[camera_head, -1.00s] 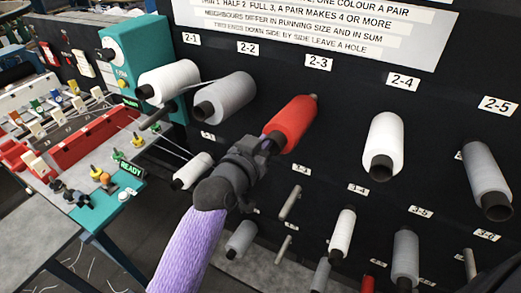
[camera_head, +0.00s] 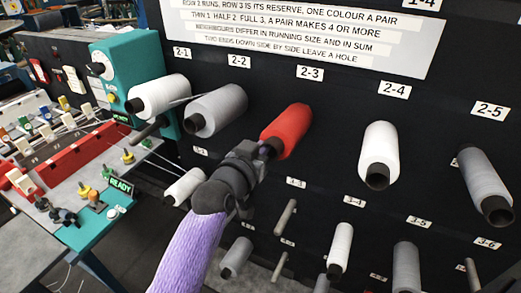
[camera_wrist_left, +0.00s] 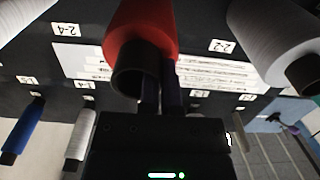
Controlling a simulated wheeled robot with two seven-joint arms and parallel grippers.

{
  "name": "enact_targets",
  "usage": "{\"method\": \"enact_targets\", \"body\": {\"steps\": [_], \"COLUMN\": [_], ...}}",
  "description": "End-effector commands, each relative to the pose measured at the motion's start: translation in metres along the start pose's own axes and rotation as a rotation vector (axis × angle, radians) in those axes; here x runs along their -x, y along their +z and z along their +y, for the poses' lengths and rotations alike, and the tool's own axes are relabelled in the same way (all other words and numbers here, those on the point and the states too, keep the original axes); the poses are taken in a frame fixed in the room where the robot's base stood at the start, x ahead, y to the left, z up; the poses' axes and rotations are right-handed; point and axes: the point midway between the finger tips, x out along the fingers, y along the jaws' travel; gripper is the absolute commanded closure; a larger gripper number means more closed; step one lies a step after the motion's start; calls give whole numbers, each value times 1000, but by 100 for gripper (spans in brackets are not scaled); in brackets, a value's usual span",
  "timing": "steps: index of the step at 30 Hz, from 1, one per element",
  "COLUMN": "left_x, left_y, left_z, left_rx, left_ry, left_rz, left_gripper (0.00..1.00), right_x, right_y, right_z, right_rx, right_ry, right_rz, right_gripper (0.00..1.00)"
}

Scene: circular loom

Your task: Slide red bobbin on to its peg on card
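The red bobbin (camera_head: 287,130) is tilted at the black board, under label 2-3, with its far end close to the board. Its peg is hidden behind it. My left gripper (camera_head: 264,149) is at the bobbin's near, lower end, with its fingers close together there. In the left wrist view the red bobbin (camera_wrist_left: 143,25) and its dark core end lie over the narrow fingers (camera_wrist_left: 160,95). The fingertips are hidden, but the gripper appears shut on the bobbin. My right gripper is not in view.
A grey bobbin (camera_head: 216,110) hangs left of the red one and a white bobbin (camera_head: 379,155) right of it. Bare pegs (camera_head: 285,217) and more bobbins are below. A teal box (camera_head: 130,75) and a control bench (camera_head: 70,180) stand at the left.

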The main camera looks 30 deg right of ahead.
Motion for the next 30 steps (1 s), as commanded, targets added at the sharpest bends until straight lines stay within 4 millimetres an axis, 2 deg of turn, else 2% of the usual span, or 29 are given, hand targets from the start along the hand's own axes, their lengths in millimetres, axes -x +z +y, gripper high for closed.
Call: {"method": "enact_targets", "body": {"steps": [6, 12, 22, 26, 30], "left_x": [-5, -5, -1, 15, 42], "left_y": [0, 0, 1, -1, -1], "left_z": [0, 0, -1, -1, -1], "left_rx": [1, 1, 2, 1, 0], "left_ry": [-1, -1, -1, -1, -1], "left_rz": [4, 2, -2, 0, 1], "left_gripper": [100, 56, 55, 55, 55], "right_x": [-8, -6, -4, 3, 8], "right_y": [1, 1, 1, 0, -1], "right_z": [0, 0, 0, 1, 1], "right_rx": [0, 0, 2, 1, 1], "right_ry": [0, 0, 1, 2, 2], "right_rz": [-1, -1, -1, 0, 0], "right_gripper": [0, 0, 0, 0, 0]}}
